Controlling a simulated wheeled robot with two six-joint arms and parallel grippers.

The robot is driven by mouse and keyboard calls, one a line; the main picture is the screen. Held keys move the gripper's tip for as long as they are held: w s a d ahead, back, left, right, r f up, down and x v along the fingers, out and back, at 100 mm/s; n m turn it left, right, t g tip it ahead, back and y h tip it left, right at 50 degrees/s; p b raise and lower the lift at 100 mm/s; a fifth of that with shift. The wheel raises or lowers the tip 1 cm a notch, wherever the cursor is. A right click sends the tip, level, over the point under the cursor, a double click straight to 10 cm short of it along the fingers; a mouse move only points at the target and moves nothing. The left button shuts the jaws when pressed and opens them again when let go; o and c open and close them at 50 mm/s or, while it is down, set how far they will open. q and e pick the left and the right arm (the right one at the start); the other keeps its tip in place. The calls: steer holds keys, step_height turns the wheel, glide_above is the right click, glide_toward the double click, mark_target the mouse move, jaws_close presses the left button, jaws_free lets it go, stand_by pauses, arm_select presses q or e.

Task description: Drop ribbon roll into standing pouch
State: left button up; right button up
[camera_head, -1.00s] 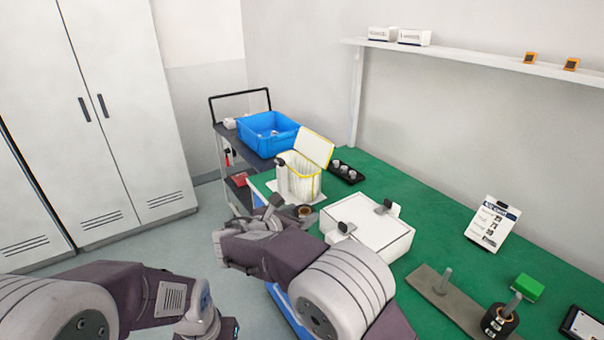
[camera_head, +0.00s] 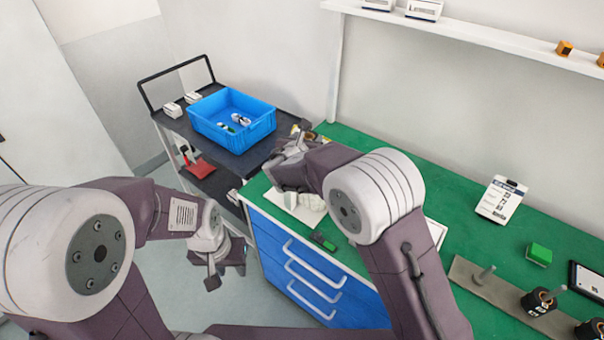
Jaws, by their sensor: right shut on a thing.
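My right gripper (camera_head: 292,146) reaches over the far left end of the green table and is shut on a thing. A small brown and dark round piece, likely the ribbon roll (camera_head: 309,136), shows at its tip, mostly covered. A white base plate (camera_head: 285,203) lies below on the table. A pale, lumpy white shape (camera_head: 312,202) is on it, partly behind my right arm; it may be part of the standing pouch. The rest of the pouch is hidden. My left gripper (camera_head: 213,272) hangs low in front of the drawers, away from these things; its jaws are unclear.
A blue bin (camera_head: 232,120) with small items stands on the dark cart (camera_head: 180,122) at the left. A sign (camera_head: 501,199), a green block (camera_head: 539,254) and a peg board (camera_head: 470,273) are at the right.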

steer(key=shift+s+d+f, duration=0.15)
steer(key=shift+s+d, duration=0.05)
steer(key=shift+d, duration=0.05)
steer(key=shift+f+b, duration=0.3)
steer(key=shift+b, duration=0.15)
step_height(320, 180, down, 5)
steer(key=b, duration=0.3)
steer(key=shift+w+a+b, duration=0.1)
steer(key=shift+a+b, duration=0.05)
steer(key=shift+b, duration=0.15)
steer(key=o, duration=1.6)
steer(key=b+v, duration=0.1)
steer(key=v, duration=0.8)
